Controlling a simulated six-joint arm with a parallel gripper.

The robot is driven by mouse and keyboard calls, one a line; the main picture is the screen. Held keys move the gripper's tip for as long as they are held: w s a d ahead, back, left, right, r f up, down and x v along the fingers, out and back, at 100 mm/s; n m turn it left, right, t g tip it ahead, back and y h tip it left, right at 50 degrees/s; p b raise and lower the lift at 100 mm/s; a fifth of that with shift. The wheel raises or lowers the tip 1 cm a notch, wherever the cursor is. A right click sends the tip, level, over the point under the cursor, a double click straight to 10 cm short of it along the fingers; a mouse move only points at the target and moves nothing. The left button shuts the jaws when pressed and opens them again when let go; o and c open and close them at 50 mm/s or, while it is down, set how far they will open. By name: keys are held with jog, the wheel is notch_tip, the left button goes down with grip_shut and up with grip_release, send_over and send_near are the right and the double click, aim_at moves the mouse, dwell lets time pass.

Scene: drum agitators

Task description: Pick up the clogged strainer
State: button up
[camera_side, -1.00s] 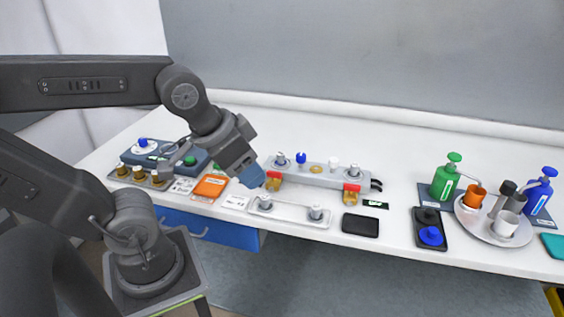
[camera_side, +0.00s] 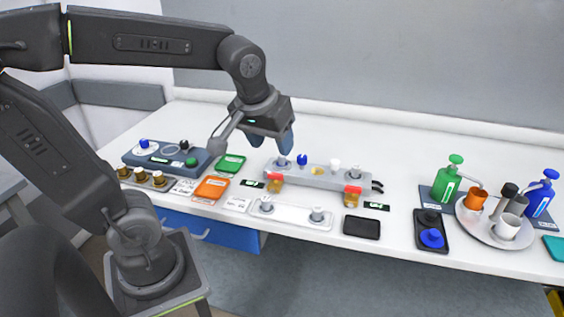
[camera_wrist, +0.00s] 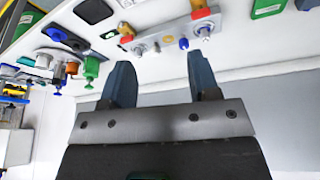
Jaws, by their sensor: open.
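I cannot tell from its look which part is the clogged strainer. A grey manifold block (camera_side: 318,178) lies mid-table. On it stand a grey knobbed fitting (camera_side: 282,161) at the left, a blue one (camera_side: 302,160), a white one (camera_side: 335,165) and another grey fitting (camera_side: 354,172) at the right. My gripper (camera_side: 272,143) is open and empty, pointing down above the block's left end. In the wrist view my open gripper (camera_wrist: 160,62) shows two blue fingers, with the manifold (camera_wrist: 172,36) beyond the tips.
A white tray (camera_side: 291,218) with two grey fittings lies in front of the block. Red-topped brass valves (camera_side: 275,181) stick out in front. Green (camera_side: 231,164) and orange (camera_side: 212,188) trays lie left. A round plate with cups (camera_side: 472,220) and pump bottles stand right.

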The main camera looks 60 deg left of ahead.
jog(key=w+a+n+g+y, duration=0.1)
jog(key=w+a+n+g, duration=0.1)
jog(key=w+a+n, duration=0.35)
jog(key=n+g+y, duration=0.2)
jog(key=n, duration=0.4)
send_near(282, 160)
jog(key=a+f, duration=0.2)
jog(key=f, duration=0.1)
jog(key=shift+w+a, duration=0.3)
jog(key=shift+w, duration=0.05)
jog(key=shift+x, duration=2.7)
jog(key=shift+s, duration=0.1)
jog(key=c, duration=1)
jog(key=shift+c, duration=0.2)
jog(key=shift+r, duration=0.15)
